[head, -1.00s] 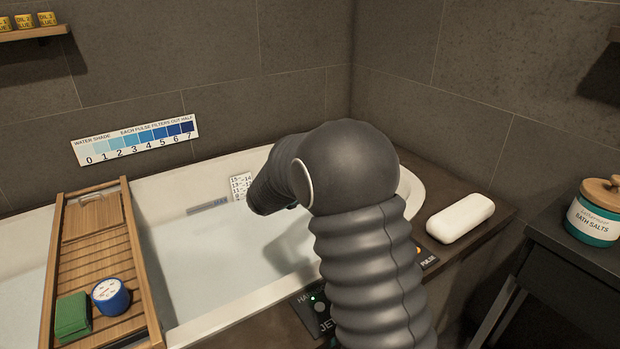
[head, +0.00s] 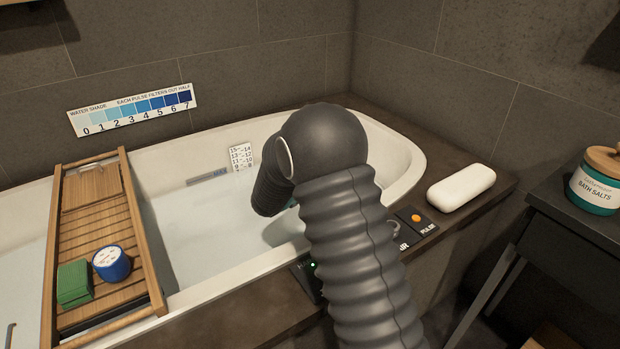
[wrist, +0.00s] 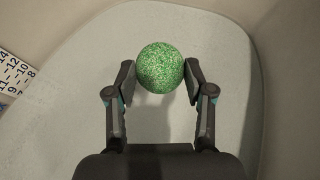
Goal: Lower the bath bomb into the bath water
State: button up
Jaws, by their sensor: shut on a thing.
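A round, speckled green bath bomb (wrist: 160,67) is between the two fingers of my gripper (wrist: 160,80) in the wrist view. The gripper is shut on it. Pale bath water (wrist: 70,125) lies beneath, and a faint shadow shows below the ball; I cannot tell the height of the gap. In the head view my dark arm reaches over the right part of the white bathtub (head: 405,165), and it hides the gripper and the bath bomb. The water (head: 205,235) also shows there, calm and pale.
A wooden bath tray (head: 130,225) spans the tub at left, holding a blue round container (head: 112,264) and a green block (head: 74,284). A panel with an orange button (head: 416,217) and a white pillow (head: 461,187) are on the right ledge. A bath salts jar (head: 597,182) stands far right.

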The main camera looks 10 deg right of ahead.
notch_tip(320, 180, down, 7)
jog(key=b, duration=0.5)
jog(key=shift+f, duration=0.1)
jog(key=o, duration=1.3)
jog(key=v, duration=1.2)
